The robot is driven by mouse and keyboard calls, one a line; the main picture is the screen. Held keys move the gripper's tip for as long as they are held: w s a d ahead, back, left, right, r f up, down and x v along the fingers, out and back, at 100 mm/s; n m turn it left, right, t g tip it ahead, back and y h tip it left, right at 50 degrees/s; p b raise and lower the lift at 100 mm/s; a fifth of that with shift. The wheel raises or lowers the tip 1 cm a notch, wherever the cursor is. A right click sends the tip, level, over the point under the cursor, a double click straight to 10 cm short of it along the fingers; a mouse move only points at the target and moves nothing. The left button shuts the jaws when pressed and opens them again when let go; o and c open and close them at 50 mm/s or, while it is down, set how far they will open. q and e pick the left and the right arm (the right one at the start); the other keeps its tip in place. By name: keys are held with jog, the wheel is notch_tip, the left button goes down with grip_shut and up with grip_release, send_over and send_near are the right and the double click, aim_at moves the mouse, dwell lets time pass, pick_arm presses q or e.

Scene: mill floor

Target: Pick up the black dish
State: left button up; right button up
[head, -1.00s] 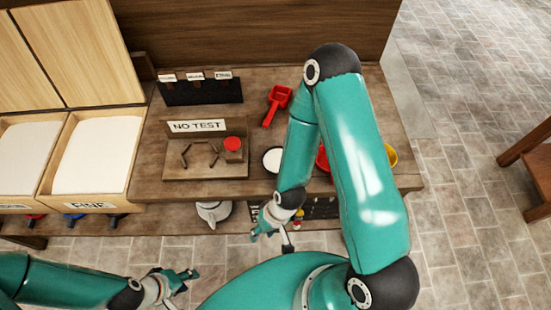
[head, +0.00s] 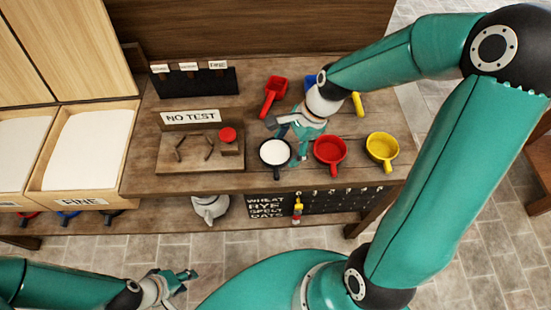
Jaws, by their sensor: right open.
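The black dish (head: 275,164) stands on the wooden bench (head: 215,184) near its front edge, with white contents inside its dark rim. My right gripper (head: 284,142) is open just behind and above the dish, its fingers pointing down to the left. One finger hangs close to the dish's right side; whether it touches I cannot tell. My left gripper (head: 186,281) is low at the lower left, away from the bench; its finger opening is too small to judge.
A red dish (head: 330,152) and a yellow dish (head: 382,148) stand to the right. A red scoop (head: 273,94) lies behind, with a blue and a yellow one partly hidden by my arm. A wooden stand with a NO TEST sign (head: 191,117) is left. A chalkboard (head: 318,202) is below.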

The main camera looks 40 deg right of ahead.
notch_tip(320, 180, up, 5)
jog(key=s+d+m, duration=0.2)
jog(key=m, duration=0.2)
send_over(277, 170)
jog(key=d, duration=0.2)
jog(key=f, duration=0.6)
jog(key=f+b, duration=0.1)
jog(key=f, duration=0.3)
jog(key=shift+s+a, duration=0.25)
jog(key=shift+s, duration=0.05)
jog(key=shift+s+x, duration=0.15)
jog(key=shift+x, duration=1.15)
jog(key=shift+s+x, duration=0.15)
jog(key=shift+x, duration=1.2)
jog(key=shift+d, duration=0.2)
grip_shut()
jog(key=shift+r, duration=0.1)
